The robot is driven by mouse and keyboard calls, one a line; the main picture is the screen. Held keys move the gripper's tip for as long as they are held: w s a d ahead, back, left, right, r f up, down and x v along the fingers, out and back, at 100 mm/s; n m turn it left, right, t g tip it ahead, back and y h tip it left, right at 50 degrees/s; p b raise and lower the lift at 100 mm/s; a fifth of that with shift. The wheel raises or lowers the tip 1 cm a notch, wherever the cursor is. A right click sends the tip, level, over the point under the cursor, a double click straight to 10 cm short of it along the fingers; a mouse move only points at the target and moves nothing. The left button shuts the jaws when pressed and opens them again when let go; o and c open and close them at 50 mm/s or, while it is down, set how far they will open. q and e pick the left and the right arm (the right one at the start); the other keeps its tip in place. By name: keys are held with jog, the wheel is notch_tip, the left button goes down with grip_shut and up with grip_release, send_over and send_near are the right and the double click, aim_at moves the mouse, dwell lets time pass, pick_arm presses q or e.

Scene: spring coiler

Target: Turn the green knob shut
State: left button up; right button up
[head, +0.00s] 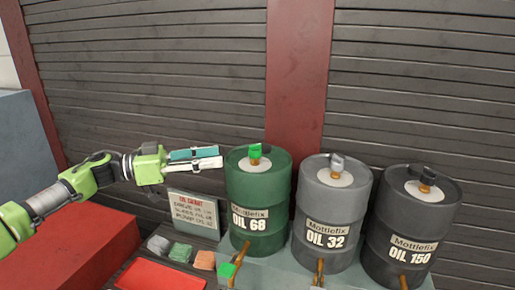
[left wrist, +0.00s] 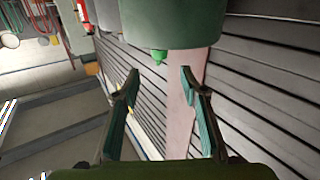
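A bright green knob (head: 255,151) sits on the pale round patch on top of the green oil drum (head: 250,190). Another bright green handle (head: 227,270) shows low in front of that drum; I cannot tell from the task line which one is meant. My left gripper (head: 220,158) is left of the drum top, its fingers pointing right toward it, apart from the knob. In the left wrist view the left gripper (left wrist: 160,82) is open and empty. A green knob (left wrist: 159,57) shows beyond the gap, against the drum (left wrist: 175,25). My right gripper is not in view.
A light grey drum (head: 330,215) and a dark grey drum (head: 408,230) stand to the right. A sign (head: 194,213) stands left of the green drum. A red tray (head: 160,275) and several small blocks lie in front. Dark slatted wall and a red post stand behind.

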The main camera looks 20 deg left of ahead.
aim_at(254, 149)
pick_arm(q)
jog(key=p+x, duration=0.3)
jog(key=x, duration=0.8)
jog(key=shift+d+r, duration=0.1)
jog(key=shift+w+d+p, duration=0.15)
jog(key=shift+d+p, duration=0.05)
jog(key=shift+p, duration=0.1)
jog(key=c, duration=0.3)
grip_shut()
jog(key=c, duration=0.8)
grip_release()
jog(key=shift+c, duration=0.2)
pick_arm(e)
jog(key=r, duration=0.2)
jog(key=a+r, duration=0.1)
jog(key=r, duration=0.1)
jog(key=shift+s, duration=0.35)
